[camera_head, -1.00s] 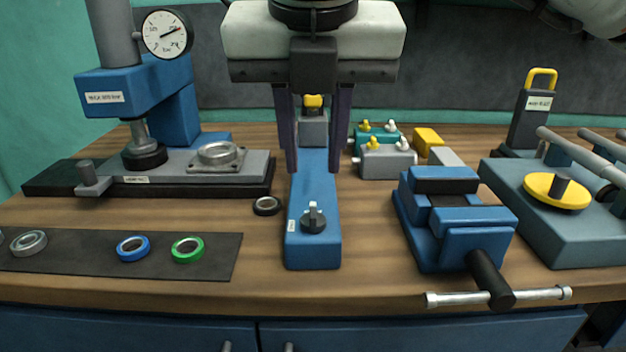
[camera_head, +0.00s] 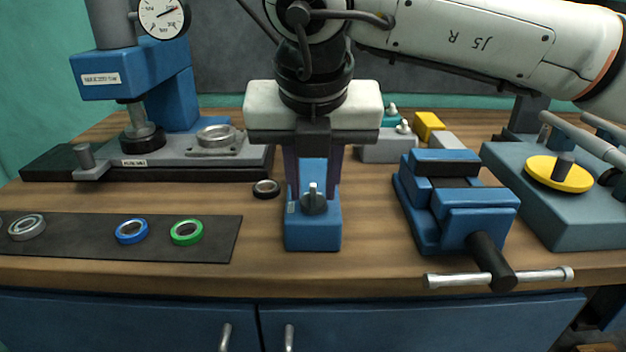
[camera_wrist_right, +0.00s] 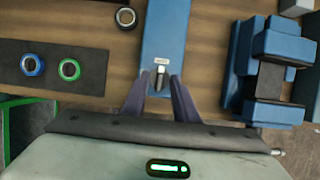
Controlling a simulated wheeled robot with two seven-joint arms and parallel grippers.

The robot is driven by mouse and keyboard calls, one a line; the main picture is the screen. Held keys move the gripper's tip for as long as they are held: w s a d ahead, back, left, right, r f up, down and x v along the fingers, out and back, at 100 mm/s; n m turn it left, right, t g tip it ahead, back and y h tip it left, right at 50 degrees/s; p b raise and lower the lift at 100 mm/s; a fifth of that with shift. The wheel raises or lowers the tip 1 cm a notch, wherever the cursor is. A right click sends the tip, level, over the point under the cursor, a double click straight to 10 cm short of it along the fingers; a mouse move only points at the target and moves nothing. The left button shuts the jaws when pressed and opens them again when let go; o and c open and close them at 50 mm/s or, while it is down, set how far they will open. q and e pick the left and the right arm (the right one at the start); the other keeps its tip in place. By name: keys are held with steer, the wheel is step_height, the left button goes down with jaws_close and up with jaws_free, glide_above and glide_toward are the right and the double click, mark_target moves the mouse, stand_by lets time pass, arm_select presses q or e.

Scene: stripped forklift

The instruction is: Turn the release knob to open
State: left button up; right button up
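The release knob (camera_head: 314,203) is a dark round knob with a pale upright lever on the near end of a long blue block (camera_head: 314,240). It also shows in the right wrist view (camera_wrist_right: 159,76), with its pale grip lying roughly along the block. My right gripper (camera_head: 313,180) is open and points down over the block. Its two dark fingers are apart, one on each side of the block, just behind the knob in the head view. In the right wrist view the knob lies between the fingertips; I cannot tell whether they touch it. My left gripper is not in view.
A blue vise (camera_head: 460,205) with a bar handle stands right of the block. A black ring (camera_head: 266,188) lies close on its left. A dark mat (camera_head: 80,236) with several rings is further left, beside a blue press (camera_head: 150,80). The bench front is clear.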

jaws_close()
